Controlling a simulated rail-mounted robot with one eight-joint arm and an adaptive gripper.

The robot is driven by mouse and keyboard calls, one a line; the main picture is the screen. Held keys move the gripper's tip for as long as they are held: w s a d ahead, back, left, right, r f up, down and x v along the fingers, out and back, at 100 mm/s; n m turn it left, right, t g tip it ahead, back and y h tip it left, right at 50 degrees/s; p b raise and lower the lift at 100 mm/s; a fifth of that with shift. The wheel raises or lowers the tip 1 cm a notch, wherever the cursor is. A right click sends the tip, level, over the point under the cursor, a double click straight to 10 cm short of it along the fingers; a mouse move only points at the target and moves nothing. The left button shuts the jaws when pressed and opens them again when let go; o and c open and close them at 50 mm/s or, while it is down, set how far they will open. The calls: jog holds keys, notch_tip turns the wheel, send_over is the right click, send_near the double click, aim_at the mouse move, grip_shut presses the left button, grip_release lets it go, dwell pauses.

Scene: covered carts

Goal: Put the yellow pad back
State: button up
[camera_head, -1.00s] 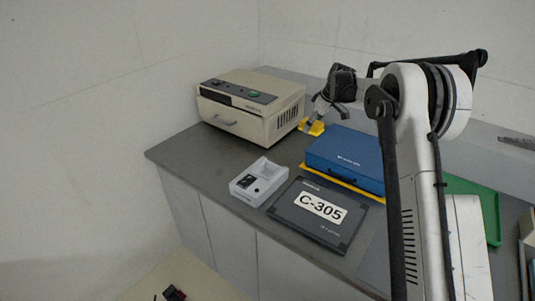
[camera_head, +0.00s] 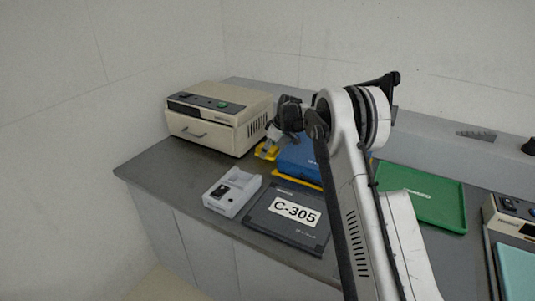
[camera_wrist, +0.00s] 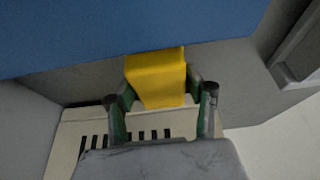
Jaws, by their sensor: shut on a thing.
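My gripper (camera_head: 267,146) is between the beige machine and the blue case (camera_head: 297,157) on the grey bench. It is shut on a yellow piece (camera_head: 264,153), which I take to be the yellow pad. In the wrist view the yellow piece (camera_wrist: 156,78) sits between the two fingers (camera_wrist: 160,92), close by the edge of the blue case (camera_wrist: 120,25). I cannot tell whether they touch. Another strip of yellow (camera_head: 296,178) shows along the front edge under the blue case. My arm hides the right part of the case.
The beige machine (camera_head: 215,117) stands close on the left of my gripper. A white charger-like unit (camera_head: 232,192) and a dark flat C-305 panel (camera_head: 270,222) lie in front. A green tray (camera_head: 440,200) is on the right. Bare bench shows at the front left (camera_head: 165,172).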

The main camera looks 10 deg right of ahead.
jog(key=shift+f, duration=0.65)
jog(key=shift+f, duration=0.1)
jog(key=o, duration=1.2)
